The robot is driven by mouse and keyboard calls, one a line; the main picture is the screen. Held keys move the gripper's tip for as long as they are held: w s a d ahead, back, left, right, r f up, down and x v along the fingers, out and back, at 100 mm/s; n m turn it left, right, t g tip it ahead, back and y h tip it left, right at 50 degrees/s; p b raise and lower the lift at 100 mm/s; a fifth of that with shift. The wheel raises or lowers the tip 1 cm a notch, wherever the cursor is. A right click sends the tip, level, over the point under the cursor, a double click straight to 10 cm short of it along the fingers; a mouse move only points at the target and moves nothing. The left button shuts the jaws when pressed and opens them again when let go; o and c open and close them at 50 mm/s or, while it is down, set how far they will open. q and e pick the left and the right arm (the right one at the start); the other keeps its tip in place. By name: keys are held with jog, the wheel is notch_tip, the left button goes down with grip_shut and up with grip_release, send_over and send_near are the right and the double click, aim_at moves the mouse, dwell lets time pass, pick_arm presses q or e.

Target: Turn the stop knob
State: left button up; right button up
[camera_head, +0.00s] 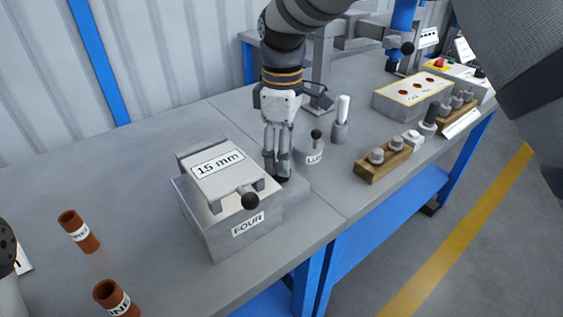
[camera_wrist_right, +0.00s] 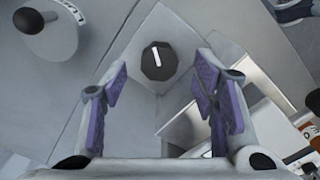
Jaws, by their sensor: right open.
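The stop knob (camera_wrist_right: 158,61) is a dark, many-sided knob with a white line on top, set on a pale grey block in the right wrist view. The white line stands near upright there, tilted slightly. My right gripper (camera_wrist_right: 160,80) is open, with purple finger pads on either side of the knob and a gap to it on both sides in that view. In the head view my right gripper (camera_head: 278,172) points down beside the box marked FOUR (camera_head: 232,228); its fingers largely hide the knob. My left gripper is not clearly seen.
A plate marked 15 mm (camera_head: 216,163) with a black ball handle (camera_head: 250,201) tops the FOUR box. A round base with a ball-topped lever (camera_head: 311,155) stands just right of my gripper. A wooden block with metal pegs (camera_head: 383,160) is further right. Brown cylinders (camera_head: 79,232) stand left.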

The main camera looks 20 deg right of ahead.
aim_at(280, 179)
jog(key=shift+f, duration=1.8)
jog(key=c, duration=1.2)
jog(key=shift+o, duration=0.2)
pick_arm(q)
jog(key=shift+w, duration=0.15)
pick_arm(e)
jog(key=shift+m, duration=0.3)
